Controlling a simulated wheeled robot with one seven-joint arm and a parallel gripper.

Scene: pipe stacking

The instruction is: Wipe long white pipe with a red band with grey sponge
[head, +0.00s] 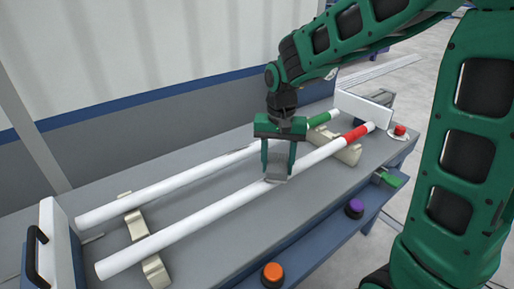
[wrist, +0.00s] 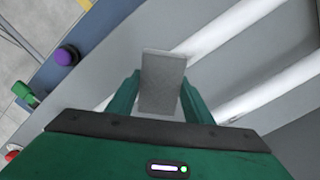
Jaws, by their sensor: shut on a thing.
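The long white pipe with a red band (head: 225,213) lies on beige supports along the front of the bench, its red band near the far right end. My gripper (head: 278,175) is over the middle of this pipe, pointing down. It is shut on the grey sponge (head: 274,178), which also shows between the fingers in the wrist view (wrist: 162,82). The sponge appears to touch the pipe's upper side or be just above it; I cannot tell which. The sponge hides a short stretch of the pipe.
A white pipe with a green band (head: 165,187) lies behind, roughly parallel. Beige supports (head: 155,270) hold the pipes on the grey bench. An orange knob (head: 272,273), a purple knob (head: 354,208) and a red button (head: 400,130) are along the front and right.

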